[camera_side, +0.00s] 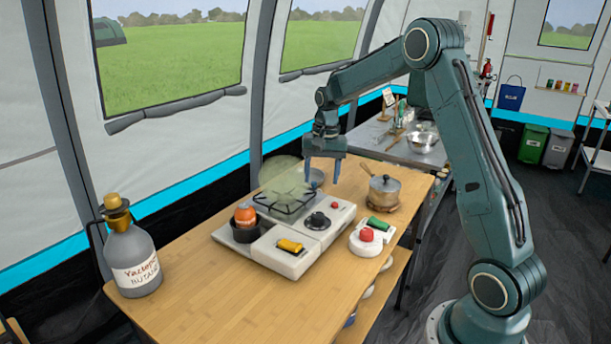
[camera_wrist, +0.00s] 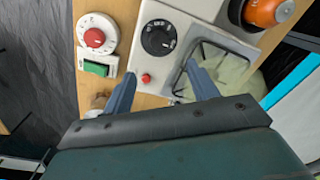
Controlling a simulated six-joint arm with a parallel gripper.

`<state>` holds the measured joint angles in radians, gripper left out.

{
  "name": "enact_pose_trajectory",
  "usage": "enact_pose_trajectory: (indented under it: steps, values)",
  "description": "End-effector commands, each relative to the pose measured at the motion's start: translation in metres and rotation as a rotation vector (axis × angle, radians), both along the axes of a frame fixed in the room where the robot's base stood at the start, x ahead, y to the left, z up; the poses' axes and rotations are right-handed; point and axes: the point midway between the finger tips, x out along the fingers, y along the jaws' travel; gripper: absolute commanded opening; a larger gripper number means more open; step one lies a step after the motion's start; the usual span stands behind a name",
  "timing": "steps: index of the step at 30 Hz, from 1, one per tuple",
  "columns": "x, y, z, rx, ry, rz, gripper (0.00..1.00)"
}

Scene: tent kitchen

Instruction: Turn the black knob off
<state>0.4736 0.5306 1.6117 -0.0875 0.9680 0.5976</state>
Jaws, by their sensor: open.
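The black knob (camera_side: 317,221) sits on the top of a white stove unit (camera_side: 343,213), to the right of the burner grate (camera_side: 285,205). In the wrist view the black knob (camera_wrist: 159,38) shows from above with white marks on it; I cannot read its setting. My gripper (camera_side: 323,183) is open and empty, pointing down above the back of the stove. In the wrist view its two fingers (camera_wrist: 163,85) are spread apart, with the knob beyond the fingertips. A small red button (camera_wrist: 146,78) lies between the fingers and the knob.
A white dial with a red knob (camera_side: 366,236) and a green switch (camera_side: 379,225) stand right of the stove. A lidded pot (camera_side: 384,190) is behind them. An orange object (camera_side: 245,215) and a yellow switch (camera_side: 290,246) are on the stove. A butane bottle (camera_side: 133,255) stands left.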

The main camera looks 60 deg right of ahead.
Motion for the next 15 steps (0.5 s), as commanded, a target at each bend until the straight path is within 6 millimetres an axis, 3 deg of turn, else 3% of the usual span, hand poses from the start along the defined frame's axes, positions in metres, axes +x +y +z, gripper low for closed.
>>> enact_pose_trajectory:
  steps: [6, 15]
  values:
    - [-0.001, -0.001, 0.017, -0.001, -0.001, 0.0, 0.58]
    - [-0.001, -0.001, 0.019, 0.0, 0.0, 0.0, 0.58]
